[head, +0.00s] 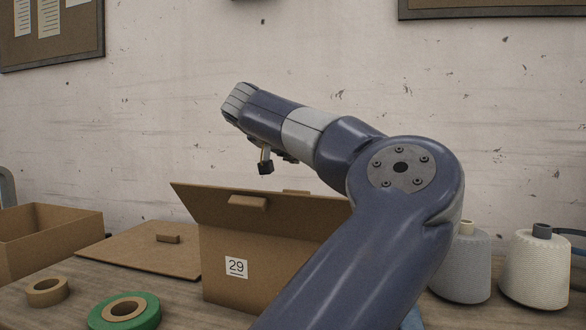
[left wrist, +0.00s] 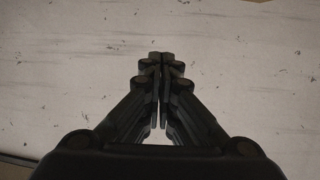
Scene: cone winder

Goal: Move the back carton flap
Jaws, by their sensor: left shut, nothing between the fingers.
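A brown cardboard carton (head: 222,275) with a label "29" stands on the table, partly hidden behind my arm. Its near flap (head: 210,198) leans up and outward and carries a small block (head: 248,201). A small tan piece (head: 296,191) shows just above that flap's top edge; it may belong to the back flap, which is otherwise hidden. My left gripper (head: 265,165) is above the carton, apart from it. In the left wrist view the left gripper's fingers (left wrist: 161,92) are together and empty, against the wall. My right gripper is not in view.
A flat brown panel (head: 135,250) with a small block extends left of the carton. An open brown box (head: 50,235) stands far left. Tan tape (head: 47,291) and green tape (head: 145,314) lie in front. Yarn cones (head: 462,267) (head: 536,272) stand at right. A wall is behind.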

